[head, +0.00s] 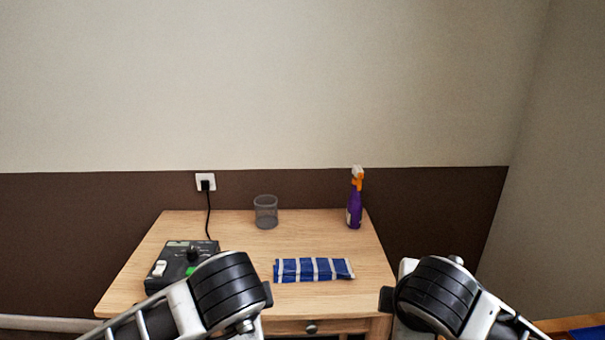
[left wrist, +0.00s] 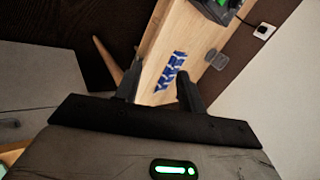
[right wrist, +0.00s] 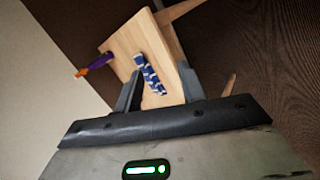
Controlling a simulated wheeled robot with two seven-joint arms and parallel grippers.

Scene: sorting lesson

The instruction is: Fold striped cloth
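The striped cloth (head: 313,270), blue with white stripes, lies on the wooden table as a narrow flat strip running left to right. It also shows in the left wrist view (left wrist: 170,70) and in the right wrist view (right wrist: 150,74). My left gripper (left wrist: 157,82) is open and empty, away from the cloth, with the cloth seen beyond its fingers. My right gripper (right wrist: 162,88) is open and empty too, with the cloth seen beyond its fingers. In the head view my arms show at the lower edge, and the fingers are out of sight there.
On the table (head: 240,245) a black device (head: 178,262) with a green button stands at the left, its cord running to a wall socket (head: 205,182). A mesh cup (head: 265,212) and a purple spray bottle (head: 354,205) stand at the back. Table is clear around the cloth.

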